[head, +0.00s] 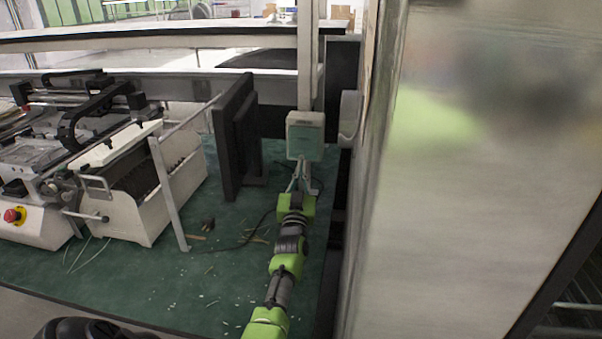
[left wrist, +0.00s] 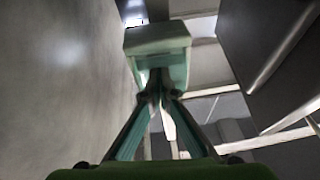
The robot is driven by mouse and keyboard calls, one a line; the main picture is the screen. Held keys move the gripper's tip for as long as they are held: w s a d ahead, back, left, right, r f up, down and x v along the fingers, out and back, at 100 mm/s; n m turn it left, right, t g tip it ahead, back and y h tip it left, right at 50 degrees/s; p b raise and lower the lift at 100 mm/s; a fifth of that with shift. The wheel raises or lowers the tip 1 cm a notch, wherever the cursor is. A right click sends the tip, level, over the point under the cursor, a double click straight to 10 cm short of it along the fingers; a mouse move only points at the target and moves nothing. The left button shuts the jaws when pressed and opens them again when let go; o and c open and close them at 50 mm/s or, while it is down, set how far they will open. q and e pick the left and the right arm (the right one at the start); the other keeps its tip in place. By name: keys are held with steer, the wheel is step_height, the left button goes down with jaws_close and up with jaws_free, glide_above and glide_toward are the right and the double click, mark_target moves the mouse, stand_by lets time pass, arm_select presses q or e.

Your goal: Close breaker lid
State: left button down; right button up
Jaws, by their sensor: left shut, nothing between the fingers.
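The breaker box (head: 305,122) is a small pale grey box with a greenish front, on a pale upright post. It also shows in the left wrist view (left wrist: 158,38), straight ahead of the fingers. I cannot tell its lid apart from the box or see whether it is open. My left gripper (head: 301,164) is at the box's lower edge in the head view, its fingers pointing up to it. In the left wrist view the fingertips (left wrist: 158,88) come together, empty, over the box's lower part; I cannot tell whether they touch it. My right gripper is out of view.
A large grey panel (head: 480,160) stands close on the right of my left arm. A black flat screen-like panel (head: 234,135) stands left of the post. A white machine (head: 150,190) with an open bin is farther left. The green tabletop (head: 170,285) has cables and scraps.

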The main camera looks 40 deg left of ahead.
arm_select(q)
steer(key=m+g+h+p, duration=0.4)
steer(key=m+p, duration=1.1)
steer(key=m, duration=0.3)
glide_toward(301, 158)
steer(key=p+x, duration=0.1)
steer(key=x, duration=0.6)
steer(key=shift+w, duration=0.1)
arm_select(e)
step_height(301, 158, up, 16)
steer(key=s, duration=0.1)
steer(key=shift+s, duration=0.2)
